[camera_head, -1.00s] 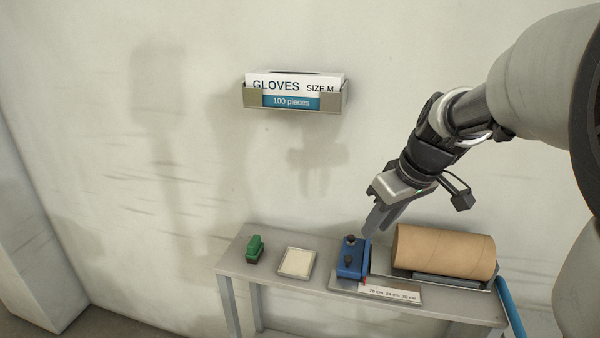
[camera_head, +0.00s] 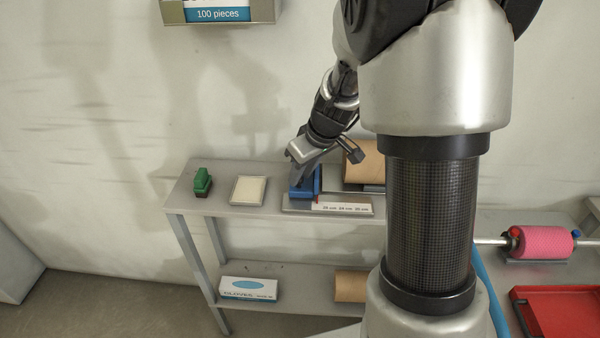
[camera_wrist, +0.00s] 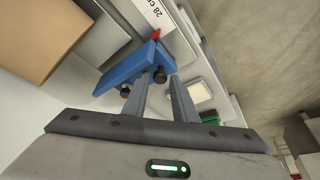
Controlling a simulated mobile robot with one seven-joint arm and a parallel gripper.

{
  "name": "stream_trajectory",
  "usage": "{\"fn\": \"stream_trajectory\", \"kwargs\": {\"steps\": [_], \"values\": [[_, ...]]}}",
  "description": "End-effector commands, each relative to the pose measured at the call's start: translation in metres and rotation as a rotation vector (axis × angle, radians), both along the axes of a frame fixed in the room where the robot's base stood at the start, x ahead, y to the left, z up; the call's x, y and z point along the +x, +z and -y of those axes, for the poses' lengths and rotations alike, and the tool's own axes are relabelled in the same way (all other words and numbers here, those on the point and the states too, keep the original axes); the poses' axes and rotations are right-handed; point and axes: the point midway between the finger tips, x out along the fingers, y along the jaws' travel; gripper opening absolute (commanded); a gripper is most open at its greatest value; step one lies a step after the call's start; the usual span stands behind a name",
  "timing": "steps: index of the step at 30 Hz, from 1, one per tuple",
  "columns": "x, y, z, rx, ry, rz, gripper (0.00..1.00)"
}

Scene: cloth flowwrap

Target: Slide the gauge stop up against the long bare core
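The gauge stop (camera_head: 315,180) is a blue block with dark knobs, on a metal gauge with a printed scale (camera_head: 343,208). My gripper (camera_head: 297,183) is down at the stop. In the wrist view its fingers (camera_wrist: 161,84) are apart, with one dark knob showing between the tips; contact cannot be told.
A cream pad in a tray (camera_head: 248,190) and a green-topped tool (camera_head: 202,183) stand left on the shelf. A pink roll (camera_head: 543,242) and a red tray (camera_head: 560,313) are at right.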

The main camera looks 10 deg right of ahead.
Motion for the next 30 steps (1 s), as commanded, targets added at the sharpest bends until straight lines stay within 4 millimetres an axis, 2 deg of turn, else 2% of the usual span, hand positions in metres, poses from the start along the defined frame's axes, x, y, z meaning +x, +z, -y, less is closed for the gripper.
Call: {"fn": "stream_trajectory", "kwargs": {"steps": [10,14,18,20,24,30], "values": [[0.002,-0.004,-0.001,0.001,-0.001,0.001,0.25],[0.002,-0.004,-0.001,0.001,-0.001,0.001,0.06],[0.001,-0.005,0.001,0.0,-0.001,0.001,0.06],[0.0,-0.008,0.006,0.001,-0.003,0.002,0.06],[-0.007,-0.011,0.032,0.0,-0.007,0.006,0.06],[-0.017,-0.007,0.06,0.001,-0.004,0.003,0.06]]}}
